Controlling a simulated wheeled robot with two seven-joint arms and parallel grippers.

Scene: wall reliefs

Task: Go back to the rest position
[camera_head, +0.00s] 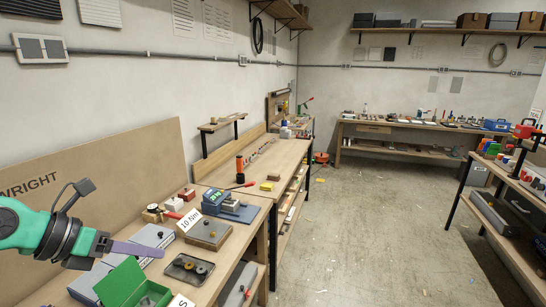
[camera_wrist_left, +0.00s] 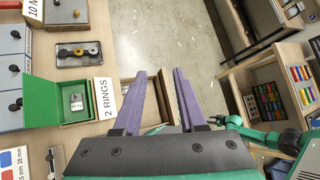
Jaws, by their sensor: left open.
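My left gripper (camera_head: 160,251) reaches in from the left over the workbench in the head view, with its purple fingers above the grey boxes. In the left wrist view its two purple fingers (camera_wrist_left: 161,74) stand apart with nothing between them. An open green box (camera_head: 128,285) sits just below and in front of it; it also shows in the left wrist view (camera_wrist_left: 58,102) with a small grey part inside. A green and black arm link of mine shows at the right of the left wrist view. My right gripper cannot be made out.
A "2 RINGS" card (camera_wrist_left: 103,99) lies near the green box. The floor (camera_head: 360,220) between the benches is mostly clear.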

